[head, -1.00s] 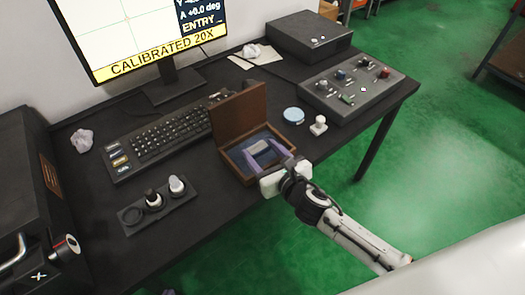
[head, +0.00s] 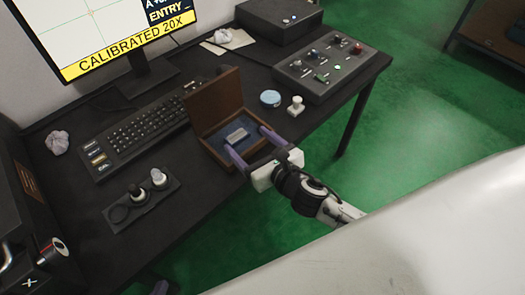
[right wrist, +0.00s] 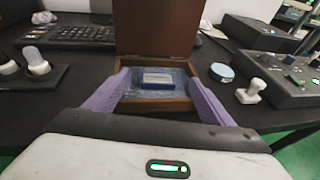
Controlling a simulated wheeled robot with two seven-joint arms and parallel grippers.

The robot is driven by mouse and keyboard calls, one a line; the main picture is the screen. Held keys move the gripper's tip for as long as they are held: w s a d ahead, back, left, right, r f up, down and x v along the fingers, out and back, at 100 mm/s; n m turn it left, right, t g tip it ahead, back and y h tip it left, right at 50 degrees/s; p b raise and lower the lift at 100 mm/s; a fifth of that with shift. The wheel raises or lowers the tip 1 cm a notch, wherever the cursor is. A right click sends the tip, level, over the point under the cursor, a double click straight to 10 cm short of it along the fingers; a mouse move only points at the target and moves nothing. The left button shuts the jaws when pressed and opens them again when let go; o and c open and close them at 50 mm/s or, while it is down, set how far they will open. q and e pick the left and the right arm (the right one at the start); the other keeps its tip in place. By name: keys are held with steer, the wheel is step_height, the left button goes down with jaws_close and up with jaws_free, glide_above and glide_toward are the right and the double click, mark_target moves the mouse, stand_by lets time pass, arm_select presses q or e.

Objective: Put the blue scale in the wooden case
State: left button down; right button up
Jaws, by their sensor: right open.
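The open wooden case (head: 201,104) sits near the table's front edge, with its lid raised at the back. The blue scale (head: 237,135), a small block with a pale silvery top, lies inside on the blue lining; it also shows in the right wrist view (right wrist: 157,81). My right gripper (head: 249,143) is open with its purple fingers apart at the front of the case. The scale lies beyond the fingertips, between their lines and apart from them. A small purple tip at the bottom edge of the head view looks like my left gripper (head: 160,288); its jaws cannot be made out.
A round light-blue disc (head: 270,98) and a white knobbed piece (head: 296,106) stand right of the case. A control box (head: 332,65) is behind them. A keyboard (head: 140,138) and a dark holder (head: 141,204) with white-topped pieces are to the left.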

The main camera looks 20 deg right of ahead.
steer(key=v, duration=0.7)
steer(key=s+f+m+g, duration=0.3)
steer(key=s+f+m, duration=0.4)
steer(key=m, duration=1.1)
steer(key=s+f+m+g, duration=0.3)
steer(key=s+f+m, duration=0.5)
steer(key=m, duration=1)
steer(key=shift+s+a+f, duration=0.3)
steer(key=shift+a+f, duration=0.1)
steer(key=shift+a, duration=0.05)
